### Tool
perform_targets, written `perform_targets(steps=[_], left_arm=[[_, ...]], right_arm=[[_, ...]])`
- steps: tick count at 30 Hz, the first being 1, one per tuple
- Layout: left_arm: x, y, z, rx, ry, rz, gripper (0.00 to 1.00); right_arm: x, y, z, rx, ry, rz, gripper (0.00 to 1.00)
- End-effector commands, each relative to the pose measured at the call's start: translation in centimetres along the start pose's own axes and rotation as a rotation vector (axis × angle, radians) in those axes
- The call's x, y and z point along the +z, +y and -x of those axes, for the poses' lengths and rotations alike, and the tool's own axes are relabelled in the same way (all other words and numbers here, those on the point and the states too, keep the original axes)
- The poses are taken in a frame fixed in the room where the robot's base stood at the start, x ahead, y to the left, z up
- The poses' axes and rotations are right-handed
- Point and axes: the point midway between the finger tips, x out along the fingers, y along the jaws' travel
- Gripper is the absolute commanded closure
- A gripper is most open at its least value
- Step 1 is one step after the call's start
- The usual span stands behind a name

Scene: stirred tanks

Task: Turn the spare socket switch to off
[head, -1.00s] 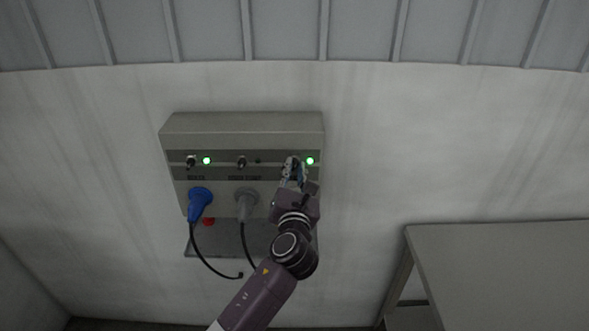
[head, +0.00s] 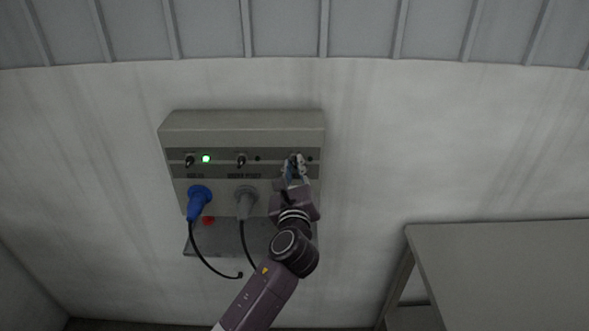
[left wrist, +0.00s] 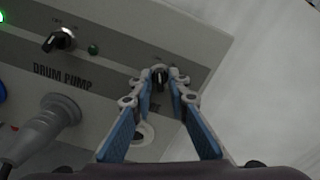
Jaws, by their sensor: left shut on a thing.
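The socket panel (head: 240,122) is a grey box on the wall with a row of dark rotary switches. My left gripper (head: 297,160) is at the rightmost switch, and its fingers hide most of it in the head view. In the left wrist view my left gripper (left wrist: 162,80) is shut on that dark switch knob (left wrist: 159,78), the spare socket switch. Its label is mostly hidden. The lamp (head: 310,158) beside this switch is dark. A pale round socket (left wrist: 143,133) shows below the knob, between the blue finger pads. My right gripper is not in view.
A blue plug (head: 199,202) and a grey plug (head: 245,203) with hanging black cables sit in the other sockets. The left switch's lamp (head: 206,159) is green; the middle lamp (head: 257,158) is dark. A grey table (head: 510,265) stands at the right.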

Motion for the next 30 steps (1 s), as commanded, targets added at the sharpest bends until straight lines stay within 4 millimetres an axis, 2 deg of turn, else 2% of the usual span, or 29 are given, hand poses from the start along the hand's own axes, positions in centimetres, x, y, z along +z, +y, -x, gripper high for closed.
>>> perform_targets(steps=[9,23,24,26,30], left_arm=[[-0.12,0.03,0.02,0.001,0.002,0.098,1.0],[-0.12,0.03,0.02,0.001,0.003,0.11,1.0],[-0.12,0.03,0.02,0.001,0.003,0.11,0.83],[-0.12,0.03,0.02,0.001,0.002,0.11,0.76],[-0.08,0.02,0.01,0.001,0.002,0.109,0.75]], right_arm=[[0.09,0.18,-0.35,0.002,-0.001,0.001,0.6],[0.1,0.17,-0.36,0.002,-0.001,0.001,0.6],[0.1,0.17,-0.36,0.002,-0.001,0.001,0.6],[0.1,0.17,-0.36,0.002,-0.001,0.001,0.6],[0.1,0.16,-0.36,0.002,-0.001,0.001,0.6]])
